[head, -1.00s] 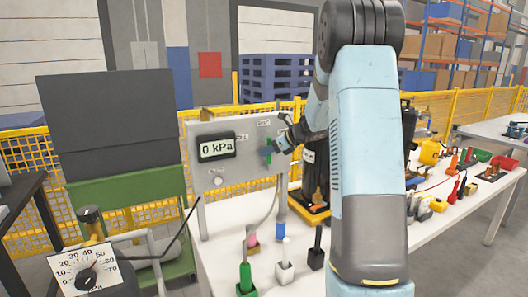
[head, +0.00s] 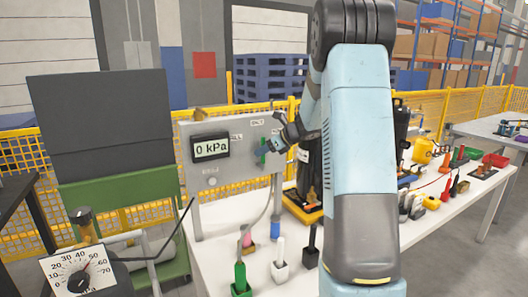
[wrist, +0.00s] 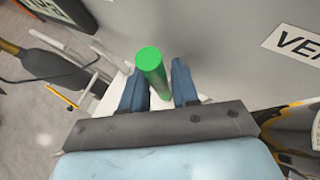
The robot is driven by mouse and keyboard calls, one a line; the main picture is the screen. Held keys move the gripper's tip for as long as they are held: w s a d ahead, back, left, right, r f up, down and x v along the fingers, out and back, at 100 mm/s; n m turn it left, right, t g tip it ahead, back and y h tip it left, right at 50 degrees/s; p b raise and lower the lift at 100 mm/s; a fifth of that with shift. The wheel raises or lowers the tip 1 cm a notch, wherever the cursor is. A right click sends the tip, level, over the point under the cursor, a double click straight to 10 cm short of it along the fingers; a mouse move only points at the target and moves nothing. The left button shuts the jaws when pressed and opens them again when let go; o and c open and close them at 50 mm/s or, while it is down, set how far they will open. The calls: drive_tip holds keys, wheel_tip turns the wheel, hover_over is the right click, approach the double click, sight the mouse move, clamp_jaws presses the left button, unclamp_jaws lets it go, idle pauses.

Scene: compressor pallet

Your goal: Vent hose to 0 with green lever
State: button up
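The green lever (head: 262,151) stands on the front of the grey panel (head: 236,181), and the panel's display (head: 210,147) reads 0 kPa. My gripper (head: 272,146) is at the lever, partly hidden by my own arm. In the wrist view the green lever (wrist: 152,72) shows as a round bar between the two blue fingers of my gripper (wrist: 160,88). The fingers are apart, with a clear gap on the lever's right; its left side is close to the left finger, and I cannot tell whether they touch. A hose (head: 264,207) hangs below the panel.
A dial gauge (head: 78,275) stands at the front left, its needle toward the upper right. Green, white and black handles in small blocks stand on the white table (head: 215,250) below the panel. A label starting with "VE" (wrist: 295,45) is right of the lever.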

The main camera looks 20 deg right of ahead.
drive_tip(key=v, duration=1.3)
drive_tip(key=s+a+r+n+g+h, duration=0.1)
drive_tip(key=s+a+r+n+g, duration=0.1)
drive_tip(key=s+a+n, duration=0.55)
drive_tip(key=s+a+r+n+g+h, duration=0.1)
drive_tip(key=s+a+r+n+g, duration=0.1)
drive_tip(key=s+a+n, duration=0.55)
drive_tip(key=s+a+f+n+h, duration=0.1)
drive_tip(key=s+a+n+h, duration=0.1)
drive_tip(key=s+n, duration=0.4)
drive_tip(key=s+a+f+n+t+h, duration=0.1)
drive_tip(key=s+n, duration=0.6)
drive_tip(key=s, duration=0.7)
drive_tip(key=shift+a+f+h, duration=0.45)
drive_tip(key=shift+f+h, duration=0.05)
drive_tip(key=shift+h, duration=0.6)
